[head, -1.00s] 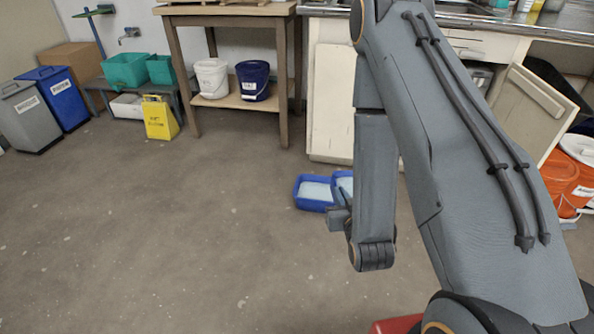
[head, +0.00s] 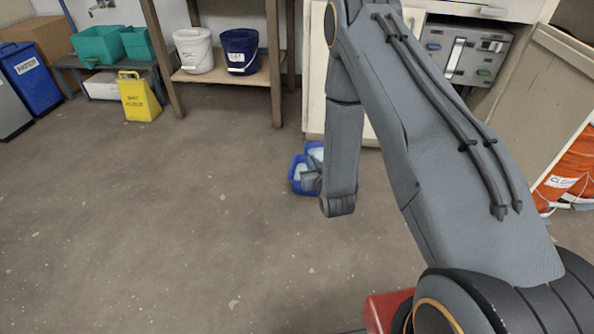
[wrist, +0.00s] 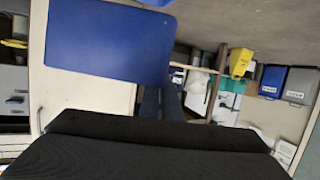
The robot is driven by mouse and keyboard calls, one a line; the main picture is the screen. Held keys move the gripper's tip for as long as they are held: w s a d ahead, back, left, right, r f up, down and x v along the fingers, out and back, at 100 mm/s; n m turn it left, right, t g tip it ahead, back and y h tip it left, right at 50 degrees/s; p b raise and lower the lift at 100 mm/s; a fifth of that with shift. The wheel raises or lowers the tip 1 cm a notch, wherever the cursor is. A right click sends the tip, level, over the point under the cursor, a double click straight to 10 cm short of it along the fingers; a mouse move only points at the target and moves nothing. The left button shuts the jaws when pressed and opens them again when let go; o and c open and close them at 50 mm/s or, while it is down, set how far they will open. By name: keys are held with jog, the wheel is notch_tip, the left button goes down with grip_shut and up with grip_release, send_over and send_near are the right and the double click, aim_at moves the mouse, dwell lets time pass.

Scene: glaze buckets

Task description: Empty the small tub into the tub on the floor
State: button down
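Two blue tubs with pale contents show close together in the head view. The tub on the floor (head: 297,187) is left of my forearm. The small tub (head: 309,146) shows just behind and above it, partly hidden by my arm. My gripper (head: 311,180) is beside them, its fingers mostly hidden. In the wrist view a flat blue face of the small tub (wrist: 110,40) fills the upper left, close to the dark gripper body. My gripper appears shut on the small tub, though the finger contact is not clear. I cannot tell the small tub's exact tilt.
A yellow sign (head: 138,97) stands left.

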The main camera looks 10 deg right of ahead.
jog(key=shift+w+a+f+n+b, duration=0.5)
jog(key=shift+w+a+f+b, duration=0.95)
jog(key=shift+w+f+b, duration=5.4)
jog(key=r+m+g+y+p, duration=0.1)
jog(key=p, duration=0.2)
jog(key=d+r+m+y+p, duration=0.1)
jog(key=p, duration=0.3)
jog(key=r+m+g+y+p, duration=0.1)
jog(key=p, duration=0.2)
jog(key=shift+w+d+r+m+g, duration=0.1)
jog(key=shift+d+r+m+g, duration=0.05)
jog(key=shift+d+m+g, duration=0.2)
jog(key=shift+d, duration=0.1)
jog(key=shift+w+d+r+m+g+y+p, duration=0.35)
jog(key=shift+d+r+m+y+p, duration=0.1)
jog(key=shift+d+m, duration=0.1)
